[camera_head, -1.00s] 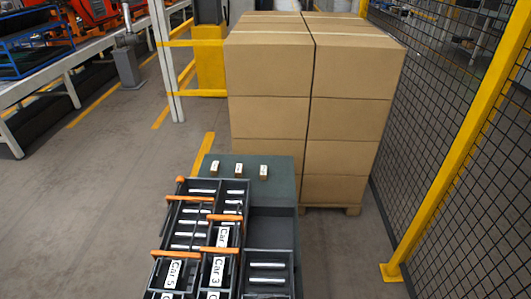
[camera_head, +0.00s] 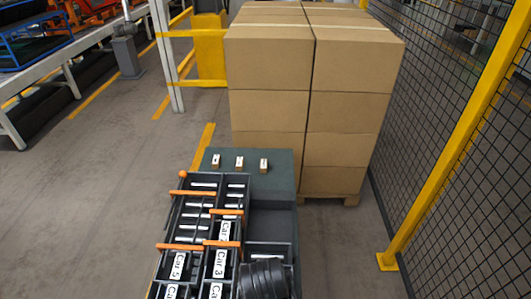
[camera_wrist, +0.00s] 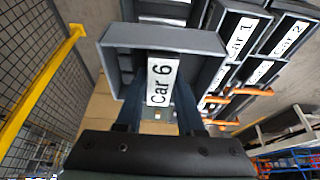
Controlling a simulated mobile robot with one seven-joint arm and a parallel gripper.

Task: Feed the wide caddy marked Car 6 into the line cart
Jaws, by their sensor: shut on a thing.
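The wide grey caddy (camera_wrist: 118,38) marked Car 6 fills the upper middle of the wrist view. Its white label (camera_wrist: 163,80) reads Car 6 and lies between my fingers. My gripper (camera_wrist: 158,108) is shut on this caddy; the exact contact is hard to see. In the head view my dark wrist (camera_head: 263,279) covers the lower right of the line cart (camera_head: 272,217). A grey walled part with a silver bar shows just beyond the wrist; I cannot tell whether it is the caddy or the cart.
Narrow caddies marked Car 5 (camera_head: 178,266) and Car 3 (camera_head: 219,264) stand at the cart's left. Car 1 (camera_wrist: 240,38) and Car 2 (camera_wrist: 288,38) labels show in the wrist view. Stacked cartons (camera_head: 270,100) stand behind; a mesh fence (camera_head: 440,130) is on the right.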

